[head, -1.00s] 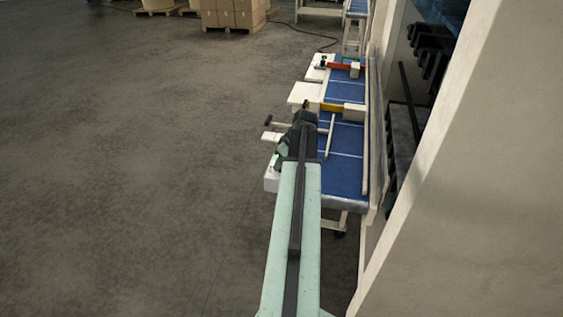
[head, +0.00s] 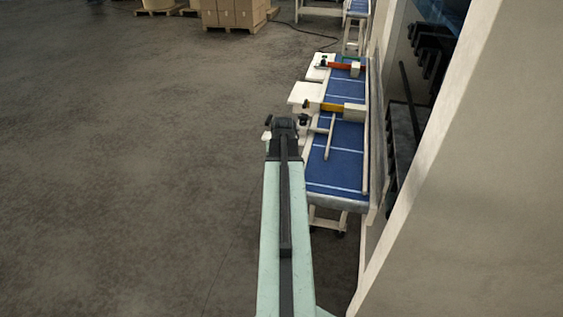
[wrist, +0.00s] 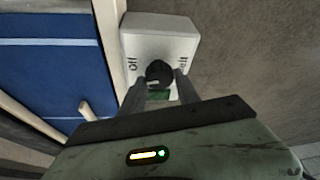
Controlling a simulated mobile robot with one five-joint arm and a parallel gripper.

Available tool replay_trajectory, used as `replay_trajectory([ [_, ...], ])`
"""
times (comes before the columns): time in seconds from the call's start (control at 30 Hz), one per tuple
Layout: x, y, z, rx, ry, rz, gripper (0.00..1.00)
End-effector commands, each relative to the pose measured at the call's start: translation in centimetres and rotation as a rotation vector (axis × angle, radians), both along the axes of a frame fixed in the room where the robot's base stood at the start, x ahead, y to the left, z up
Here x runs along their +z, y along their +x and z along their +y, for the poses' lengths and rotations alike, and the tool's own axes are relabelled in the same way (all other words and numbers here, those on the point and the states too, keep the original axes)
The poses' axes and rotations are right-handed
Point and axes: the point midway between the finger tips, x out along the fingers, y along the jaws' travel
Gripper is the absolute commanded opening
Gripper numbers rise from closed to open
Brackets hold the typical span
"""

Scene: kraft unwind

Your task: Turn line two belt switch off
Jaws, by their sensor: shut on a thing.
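In the wrist view a white switch box (wrist: 165,35) carries a dark round knob (wrist: 158,72), with an "Off" label to its left and another label, hard to read, to its right. A small green patch shows just below the knob. My gripper (wrist: 160,84) has its two fingers on either side of the knob and is shut on it. A pale mark shows on the knob's lower part; I cannot tell which label it points to. In the head view my arm's end hides the box and knob.
The blue belt (head: 340,150) with cream side rails lies right of my arm; it also shows at left in the wrist view (wrist: 50,65). A large pale panel (head: 490,190) stands at right. Open floor (head: 130,150) lies left.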

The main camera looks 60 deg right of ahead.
Motion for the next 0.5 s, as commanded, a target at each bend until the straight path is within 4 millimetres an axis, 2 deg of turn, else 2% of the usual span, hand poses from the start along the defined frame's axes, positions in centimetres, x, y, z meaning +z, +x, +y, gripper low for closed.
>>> replay_trajectory([
  [0.2, -0.06, 0.18, 0.28, -0.157, 0.006, 0.002, 0.00],
  [0.5, -0.09, 0.26, 0.36, -0.295, 0.008, 0.001, 0.00],
])
